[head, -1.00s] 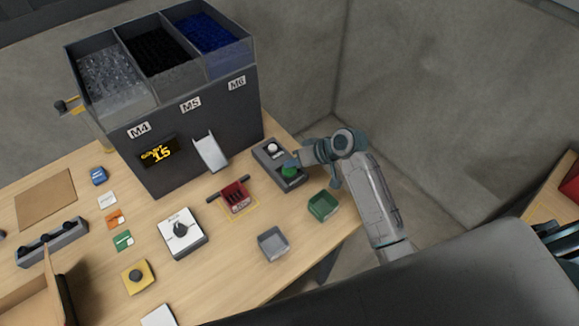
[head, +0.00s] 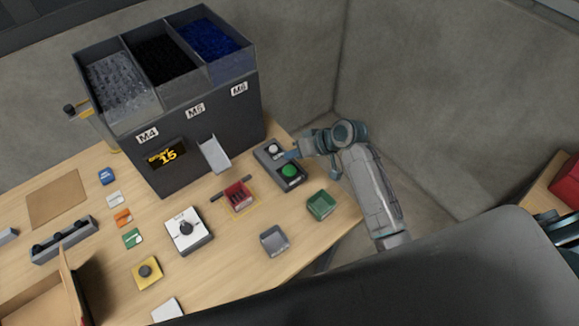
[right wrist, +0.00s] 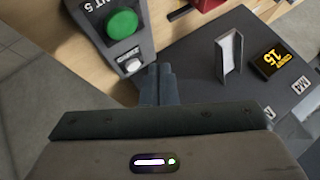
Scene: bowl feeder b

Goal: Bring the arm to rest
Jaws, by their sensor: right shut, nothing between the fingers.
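My right gripper (head: 290,154) is shut and empty. In the head view it hovers at the grey button box (head: 268,152), near its white button (head: 273,148) and beside the lit green button (head: 289,170). The right wrist view shows its closed fingertips (right wrist: 159,71) near the white button (right wrist: 133,65), with the green button (right wrist: 122,24) uncovered. I cannot tell whether the fingertips touch the box. My left gripper is not in view.
The dark feeder (head: 206,120) with three bins stands behind, its display (head: 166,154) reading 15. A red tray (head: 238,194), green tray (head: 320,205), grey tray (head: 274,241) and dial box (head: 187,231) sit on the wooden table (head: 226,262). Clear floor lies right of the table.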

